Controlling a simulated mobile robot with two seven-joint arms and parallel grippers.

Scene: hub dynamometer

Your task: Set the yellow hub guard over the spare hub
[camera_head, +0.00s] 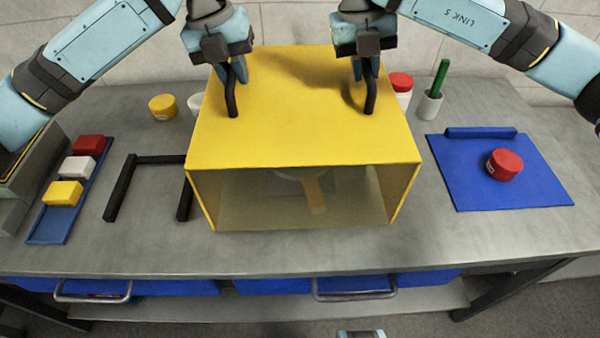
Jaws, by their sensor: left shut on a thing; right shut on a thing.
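The yellow hub guard (300,135) is a box with a see-through or open front, in the middle of the bench. Two black handles stand on its top, the left handle (231,95) and the right handle (370,95). My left gripper (238,72) is shut on the left handle and my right gripper (365,70) is shut on the right handle. The guard looks upright; I cannot tell whether its lower edge touches the bench. Inside, a dim pale round part with an orange-brown piece (315,193) shows, possibly the spare hub; most of it is hidden.
A black U-shaped frame (122,185) lies left of the guard. A blue tray (50,226) holds red, white and yellow blocks. A blue mat (535,185) with a red-lidded jar (504,165) lies right. A yellow tub (162,107) and a green-handled tool in a cup (430,104) stand behind.

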